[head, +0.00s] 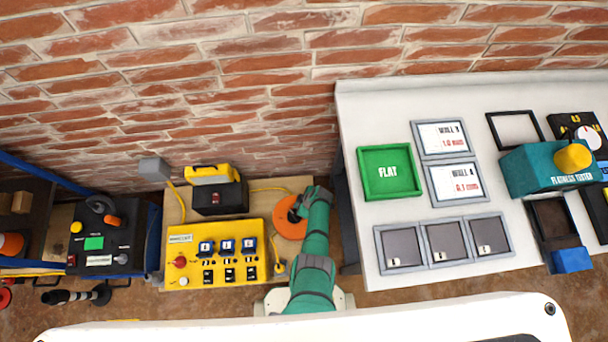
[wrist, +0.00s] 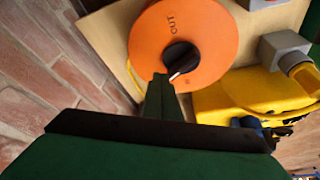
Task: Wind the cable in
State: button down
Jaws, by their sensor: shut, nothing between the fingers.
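The orange cable reel (head: 288,218) lies on the wooden board beside the yellow control box, partly hidden by my arm in the head view. In the wrist view the reel (wrist: 205,30) fills the top middle, marked "OUT", with a black knob (wrist: 181,58) that has a pale pointer line. My gripper (wrist: 163,85) is shut and empty, its tips close to the knob's lower left edge; whether they touch it I cannot tell. A yellow cable (head: 268,189) runs over the board near the reel. Its full path is hidden.
A yellow control box (head: 215,252) with sockets stands left of the reel, with a yellow-and-black case (head: 215,190) behind it. A grey socket (wrist: 283,48) with a yellow plug is near the reel. A white bench (head: 450,95) stands right; a brick wall (head: 200,90) is behind.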

aim_at(294, 215)
jog(key=w+v, duration=0.1)
jog(key=v, duration=0.5)
jog(key=shift+s+d+r, duration=0.2)
jog(key=shift+s+r, duration=0.15)
jog(key=shift+s, duration=0.05)
jog(key=c, duration=1.5)
grip_release()
jog(key=shift+r, duration=0.2)
jog(key=o, duration=0.5)
jog(key=shift+s+a+m, duration=0.15)
jog(key=shift+m, duration=0.45)
jog(key=o, duration=0.4)
jog(key=shift+a+m, duration=0.15)
jog(key=shift+m, duration=0.45)
jog(key=shift+c, duration=0.2)
jog(key=s+a+m+g+h, duration=0.2)
jog(key=a+m+h, duration=0.2)
jog(key=m, duration=1.8)
jog(key=shift+s+d+f, duration=0.1)
jog(key=shift+f, duration=4.95)
